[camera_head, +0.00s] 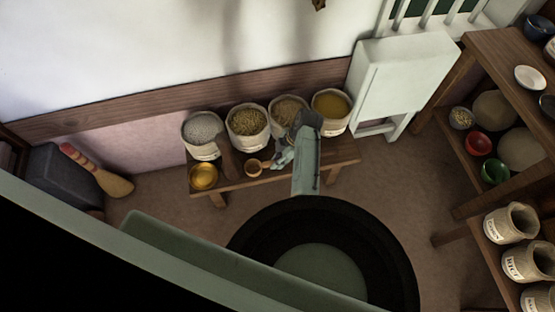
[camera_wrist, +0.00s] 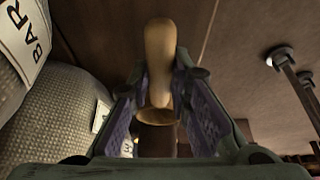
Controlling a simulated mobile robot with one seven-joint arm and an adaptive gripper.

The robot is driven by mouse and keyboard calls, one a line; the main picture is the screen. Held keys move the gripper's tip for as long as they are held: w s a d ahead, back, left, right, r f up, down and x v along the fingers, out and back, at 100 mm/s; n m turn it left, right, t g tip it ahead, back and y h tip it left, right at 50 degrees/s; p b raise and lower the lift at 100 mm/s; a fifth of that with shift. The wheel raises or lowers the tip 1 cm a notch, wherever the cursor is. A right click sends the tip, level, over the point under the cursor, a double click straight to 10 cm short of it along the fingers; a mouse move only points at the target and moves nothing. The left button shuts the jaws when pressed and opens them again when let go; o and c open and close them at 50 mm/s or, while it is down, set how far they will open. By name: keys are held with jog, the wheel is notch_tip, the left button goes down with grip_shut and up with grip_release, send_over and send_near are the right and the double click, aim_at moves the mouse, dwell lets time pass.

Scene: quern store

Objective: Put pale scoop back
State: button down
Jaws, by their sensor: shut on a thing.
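The pale wooden scoop (camera_wrist: 160,55) stands between the two fingers of my gripper (camera_wrist: 160,110) in the wrist view, its handle toward the top and its round end lower down. My gripper is shut on it.
Several open sacks, such as the grey-white one (camera_head: 202,130) and the yellow one (camera_head: 331,105), line the bench's back. A brass bowl (camera_head: 204,177) sits at its left. A white cabinet (camera_head: 405,75) and wooden shelves (camera_head: 500,60) stand right. A brush (camera_head: 100,172) leans left.

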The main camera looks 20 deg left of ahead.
jog(key=c, duration=1.5)
grip_release()
jog(key=shift+r, duration=0.1)
